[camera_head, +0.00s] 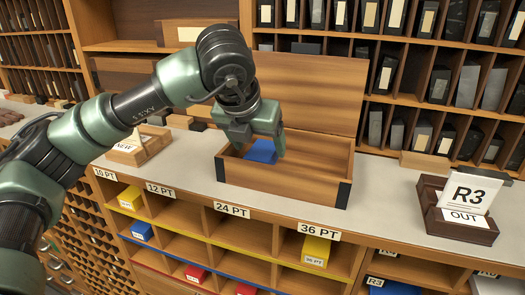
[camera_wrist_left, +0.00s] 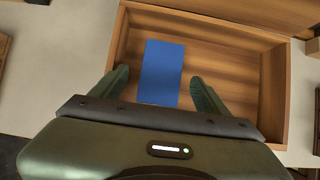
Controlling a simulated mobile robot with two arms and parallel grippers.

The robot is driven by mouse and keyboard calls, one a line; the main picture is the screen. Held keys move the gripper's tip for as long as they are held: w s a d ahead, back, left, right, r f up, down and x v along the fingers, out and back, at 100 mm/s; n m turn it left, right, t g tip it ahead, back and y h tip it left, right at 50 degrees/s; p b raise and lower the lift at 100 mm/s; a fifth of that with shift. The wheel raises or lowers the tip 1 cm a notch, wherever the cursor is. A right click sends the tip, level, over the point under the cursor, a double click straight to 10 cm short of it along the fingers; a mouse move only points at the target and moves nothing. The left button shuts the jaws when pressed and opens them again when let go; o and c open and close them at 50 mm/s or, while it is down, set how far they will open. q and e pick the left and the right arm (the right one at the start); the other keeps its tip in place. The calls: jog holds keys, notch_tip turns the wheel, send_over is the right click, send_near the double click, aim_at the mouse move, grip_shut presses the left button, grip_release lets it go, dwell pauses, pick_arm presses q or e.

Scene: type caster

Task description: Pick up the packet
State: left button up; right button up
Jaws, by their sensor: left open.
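A blue packet (camera_head: 262,151) lies inside an open wooden box (camera_head: 283,186) on the counter. My left gripper (camera_head: 253,150) is over the left part of the box, pointing down, and partly covers the packet in the head view. In the left wrist view the packet (camera_wrist_left: 161,72) lies towards the left of the box (camera_wrist_left: 222,26). The open fingers of my left gripper (camera_wrist_left: 161,88) stand apart on either side of the packet's near end, with gaps between. I cannot tell whether they are down at its height. My right gripper is not in view.
The box's raised lid (camera_head: 310,90) stands behind it. An R3 OUT card holder (camera_head: 460,225) stands at right, and a NEW tray (camera_head: 138,150) at left. Cubbies with yellow, blue and red packets (camera_head: 316,250) lie below the counter.

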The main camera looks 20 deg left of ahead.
aim_at(263, 149)
pick_arm(q)
jog(key=p+x, duration=0.1)
jog(key=x, duration=0.2)
jog(key=shift+w+d+f, duration=0.1)
jog(key=shift+w+f, duration=0.1)
jog(key=shift+w, duration=0.2)
jog(key=shift+f, duration=0.1)
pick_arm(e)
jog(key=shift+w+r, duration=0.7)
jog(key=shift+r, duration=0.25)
pick_arm(q)
grip_shut()
jog(key=shift+r, duration=0.2)
